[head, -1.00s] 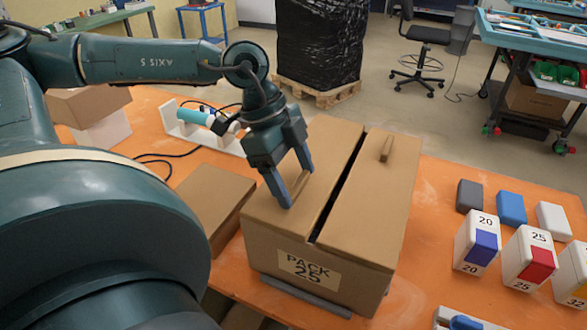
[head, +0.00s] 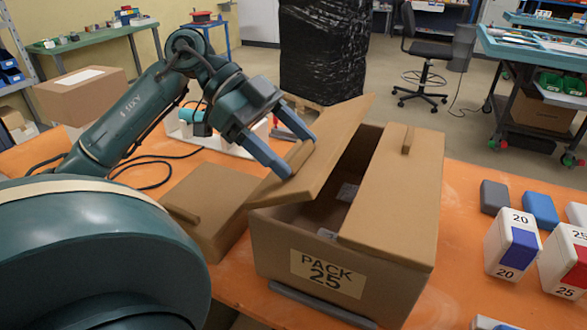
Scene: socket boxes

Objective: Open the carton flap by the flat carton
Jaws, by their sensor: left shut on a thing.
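The carton (head: 285,254) labelled PACK 25 stands on the orange table. Its left flap (head: 332,148) is raised and tilted up to the left, and the carton's inside shows in the gap. My left gripper (head: 301,158) is shut on the tab of this flap, on its upper face. The right flap (head: 394,196) lies closed, with a small tab (head: 408,139) on top. The flat carton (head: 208,205) lies on the table just left of the PACK 25 carton, partly behind my arm. My right gripper is not in view.
White boxes marked 20 (head: 497,241) and 25 (head: 556,262) stand at the right. Grey (head: 494,196) and blue (head: 540,209) blocks lie behind them. A grey bar (head: 322,304) lies along the carton's front foot. A white rack stands behind the flat carton.

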